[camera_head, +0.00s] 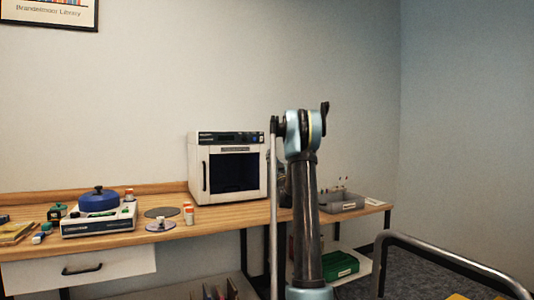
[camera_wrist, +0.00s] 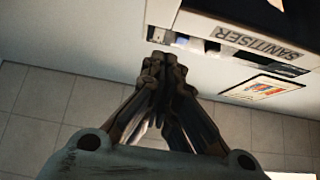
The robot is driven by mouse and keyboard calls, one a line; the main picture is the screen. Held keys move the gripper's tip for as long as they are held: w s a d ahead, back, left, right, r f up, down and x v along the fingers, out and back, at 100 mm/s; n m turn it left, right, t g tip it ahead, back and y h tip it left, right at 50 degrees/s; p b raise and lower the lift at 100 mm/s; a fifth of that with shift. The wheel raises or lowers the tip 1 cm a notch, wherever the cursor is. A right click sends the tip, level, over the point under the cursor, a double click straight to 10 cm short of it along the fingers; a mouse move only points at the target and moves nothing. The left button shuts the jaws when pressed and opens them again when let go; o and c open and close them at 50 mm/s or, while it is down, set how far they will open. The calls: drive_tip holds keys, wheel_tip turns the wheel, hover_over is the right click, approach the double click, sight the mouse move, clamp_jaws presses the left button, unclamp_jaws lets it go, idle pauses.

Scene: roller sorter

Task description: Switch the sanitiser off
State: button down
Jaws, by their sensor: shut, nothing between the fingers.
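The sanitiser (camera_head: 256,178) is a white box with a dark door window, a handle at its left and a dark control strip along its top front. It stands on the wooden bench. In the wrist view it appears upside down, with its SANITISER label (camera_wrist: 262,42) and part of the control strip at the top. My gripper (camera_wrist: 165,62) is shut and empty, its fingertips overlapping the left end of that strip in the picture. I cannot tell whether they touch it. In the head view my arm hides the gripper. The switch is not clearly made out.
On the bench (camera_head: 110,243) stand a white device with a blue lid (camera_head: 98,200), a grey disc (camera_head: 160,212), small orange-and-white bottles (camera_head: 188,214) and a grey tray (camera_head: 342,203). A metal rail (camera_head: 455,262) is at the lower right. A framed poster (camera_wrist: 262,88) hangs on the wall.

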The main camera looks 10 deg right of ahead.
drive_tip(key=shift+s+d+f, duration=0.15)
drive_tip(key=shift+s+f, duration=0.35)
drive_tip(key=shift+f, duration=0.25)
drive_tip(key=s+a+f+m+g+h, duration=0.1)
drive_tip(key=s+f+g, duration=0.6)
drive_tip(key=s, duration=1.4)
drive_tip(key=s+a+f+m+g+h, duration=0.1)
drive_tip(key=s+f+g, duration=0.7)
drive_tip(key=s+f, duration=0.8)
drive_tip(key=s+a+f+m+g+h, duration=0.1)
drive_tip(key=s+a+f+g+h, duration=0.2)
drive_tip(key=s+f, duration=0.9)
drive_tip(key=s+g+h, duration=0.2)
drive_tip(key=s+g, duration=0.2)
drive_tip(key=s, duration=1)
drive_tip(key=shift+s+a+f+g, duration=0.25)
drive_tip(key=shift+a+f+g, duration=0.05)
